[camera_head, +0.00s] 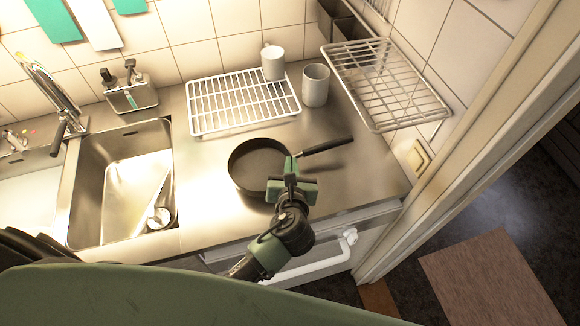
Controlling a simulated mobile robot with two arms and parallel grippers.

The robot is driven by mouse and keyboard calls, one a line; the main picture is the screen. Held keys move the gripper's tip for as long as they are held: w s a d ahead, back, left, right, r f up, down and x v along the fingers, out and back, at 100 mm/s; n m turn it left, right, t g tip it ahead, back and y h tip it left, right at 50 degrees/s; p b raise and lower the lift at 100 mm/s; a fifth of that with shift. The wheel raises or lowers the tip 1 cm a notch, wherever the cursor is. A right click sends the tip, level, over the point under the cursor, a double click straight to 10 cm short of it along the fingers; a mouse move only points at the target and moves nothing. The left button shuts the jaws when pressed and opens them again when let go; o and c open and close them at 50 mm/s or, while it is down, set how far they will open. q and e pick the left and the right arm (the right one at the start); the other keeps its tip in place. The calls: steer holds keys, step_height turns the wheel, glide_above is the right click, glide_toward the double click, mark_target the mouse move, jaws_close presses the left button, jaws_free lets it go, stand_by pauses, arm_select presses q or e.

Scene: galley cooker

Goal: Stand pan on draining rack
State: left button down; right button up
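A dark frying pan (256,165) lies flat on the steel worktop, with its black handle (325,146) pointing right and slightly back. A white wire draining rack (242,101) stands on the worktop behind the pan. My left gripper (290,166), dark with green parts, is at the pan's right edge near the root of the handle. It overlaps the pan in this view. Whether its fingers are apart or closed on the pan cannot be made out. My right gripper is not in view.
A wire wall shelf (386,86) juts out at right. A sink (119,190) with tap (60,95) is left. A soap caddy (132,97) stands behind it.

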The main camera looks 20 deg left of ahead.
arm_select(q)
steer(key=shift+f, duration=0.6)
steer(key=c, duration=1.7)
jaws_free()
steer(key=shift+f, duration=0.15)
